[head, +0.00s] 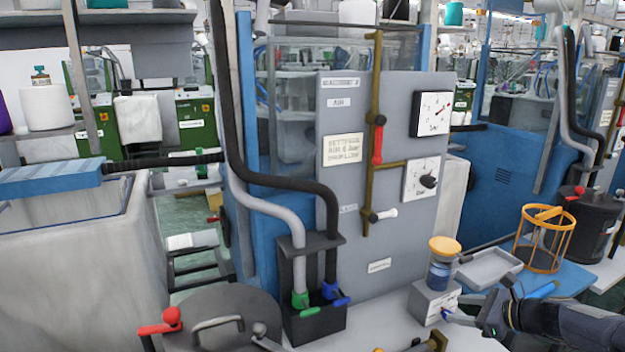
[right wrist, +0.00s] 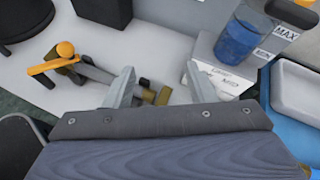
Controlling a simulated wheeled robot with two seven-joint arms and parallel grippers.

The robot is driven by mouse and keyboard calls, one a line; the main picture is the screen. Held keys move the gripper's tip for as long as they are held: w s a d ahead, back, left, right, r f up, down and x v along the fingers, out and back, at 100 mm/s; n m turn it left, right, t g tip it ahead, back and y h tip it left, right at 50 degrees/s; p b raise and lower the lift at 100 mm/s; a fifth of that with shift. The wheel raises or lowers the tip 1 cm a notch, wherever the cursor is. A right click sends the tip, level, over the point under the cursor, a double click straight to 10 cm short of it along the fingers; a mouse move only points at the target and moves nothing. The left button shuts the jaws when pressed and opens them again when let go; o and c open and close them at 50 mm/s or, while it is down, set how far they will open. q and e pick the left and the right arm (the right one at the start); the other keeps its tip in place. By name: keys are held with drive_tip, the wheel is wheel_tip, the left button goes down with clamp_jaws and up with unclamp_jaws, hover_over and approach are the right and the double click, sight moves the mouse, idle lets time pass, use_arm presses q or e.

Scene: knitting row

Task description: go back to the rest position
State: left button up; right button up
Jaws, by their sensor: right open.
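My right gripper (head: 484,318) comes in from the lower right in the head view, low over the white worktop and beside a small grey block. In the right wrist view its two pale fingers (right wrist: 158,84) stand apart. A brass-ended fitting shows beyond them, and I see nothing held. My left gripper is not in view.
A blue jar with an orange lid (head: 440,272) stands on the grey block (head: 434,300), close to my right gripper. Nearby are a grey tray (head: 490,267) and an orange wire cage (head: 543,240). An orange-handled valve (right wrist: 62,56) lies left of my fingers. A grey gauge panel (head: 345,240) rises behind.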

drive_tip(key=s+a+r+n+g+h+p, duration=0.1)
drive_tip(key=s+a+r+n+g+p, duration=0.1)
drive_tip(key=s+a+r+n, duration=0.55)
drive_tip(key=s+a+r+n+g+h+p, duration=0.1)
drive_tip(key=s+a+r+n+p, duration=0.1)
drive_tip(key=s+a+r+n, duration=0.5)
use_arm(q)
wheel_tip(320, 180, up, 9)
drive_tip(key=p, duration=0.4)
use_arm(e)
drive_tip(key=s+a+n+h, duration=0.2)
drive_tip(key=s+n, duration=0.7)
drive_tip(key=s, duration=1.1)
drive_tip(key=shift+s+a+f+g, duration=0.2)
drive_tip(key=shift+s+f+g, duration=0.1)
drive_tip(key=shift+s+g, duration=0.1)
